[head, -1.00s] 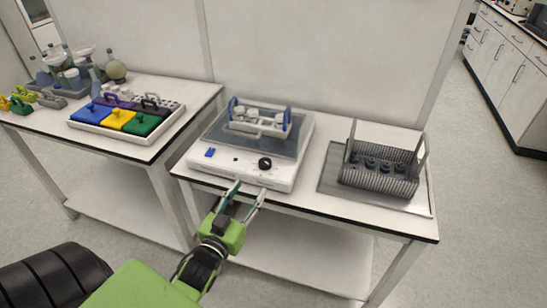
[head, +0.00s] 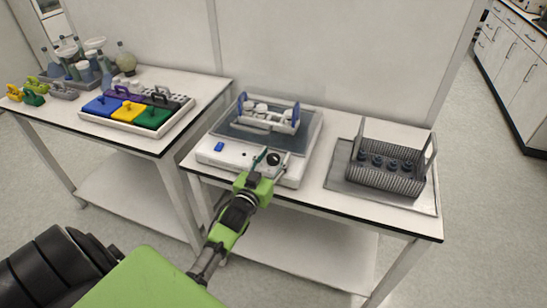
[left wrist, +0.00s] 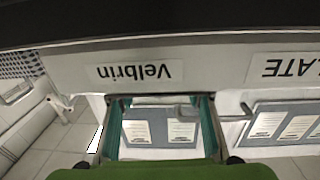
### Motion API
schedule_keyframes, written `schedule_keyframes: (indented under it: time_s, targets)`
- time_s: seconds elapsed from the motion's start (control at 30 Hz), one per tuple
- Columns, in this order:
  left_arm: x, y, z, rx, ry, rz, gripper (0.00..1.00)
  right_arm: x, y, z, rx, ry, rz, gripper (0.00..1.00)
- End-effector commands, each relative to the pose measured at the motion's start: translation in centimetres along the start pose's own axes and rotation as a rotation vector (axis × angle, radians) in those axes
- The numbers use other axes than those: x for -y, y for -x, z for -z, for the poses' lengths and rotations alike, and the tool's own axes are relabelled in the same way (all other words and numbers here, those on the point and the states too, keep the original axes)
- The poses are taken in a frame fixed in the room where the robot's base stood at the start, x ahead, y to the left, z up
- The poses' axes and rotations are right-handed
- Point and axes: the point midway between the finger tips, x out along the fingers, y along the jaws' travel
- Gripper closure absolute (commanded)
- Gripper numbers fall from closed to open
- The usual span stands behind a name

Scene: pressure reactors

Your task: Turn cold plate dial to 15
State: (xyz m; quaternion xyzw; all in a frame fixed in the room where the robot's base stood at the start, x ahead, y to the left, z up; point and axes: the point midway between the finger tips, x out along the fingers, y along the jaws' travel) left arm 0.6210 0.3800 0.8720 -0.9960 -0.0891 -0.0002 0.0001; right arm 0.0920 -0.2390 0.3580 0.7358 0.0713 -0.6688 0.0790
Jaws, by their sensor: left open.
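The cold plate (head: 230,158) is a white box with a grey top, standing on the middle table. Its round black dial (head: 273,158) is on the front panel, right of a blue switch (head: 218,147). My left gripper (head: 271,165) is open and empty, with its two green-and-grey fingers spread just in front of the dial. I cannot tell whether they touch it. In the left wrist view the open fingers (left wrist: 161,103) point at a pale panel with an upside-down "Velbrin" label (left wrist: 138,72); the dial is not visible there. The dial's setting is too small to read. My right gripper is out of view.
A white rack with blue ends (head: 268,117) sits on the cold plate. A wire basket with dark-capped bottles (head: 385,172) stands on a tray (head: 342,180) at the right. Coloured blocks and glassware occupy the left table. A gap separates the two tables.

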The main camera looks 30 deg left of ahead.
Motion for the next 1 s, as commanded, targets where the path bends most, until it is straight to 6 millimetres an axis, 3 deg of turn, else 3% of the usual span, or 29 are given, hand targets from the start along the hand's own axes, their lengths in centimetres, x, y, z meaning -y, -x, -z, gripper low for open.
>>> schedule_keyframes:
  time_s: [0.17,0.33,0.57,1.0]
  targets:
    - [0.00,0.01,-0.03,0.000,0.000,0.000,0.55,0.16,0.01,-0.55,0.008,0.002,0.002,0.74]
    - [0.00,0.03,-0.04,0.001,0.000,0.000,0.94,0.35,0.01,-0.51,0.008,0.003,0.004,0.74]
    - [0.02,0.00,0.03,-0.001,-0.002,-0.010,0.94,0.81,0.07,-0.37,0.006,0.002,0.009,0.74]
    - [-0.03,-0.11,0.14,-0.006,-0.007,-0.197,0.94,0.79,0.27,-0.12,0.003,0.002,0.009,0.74]
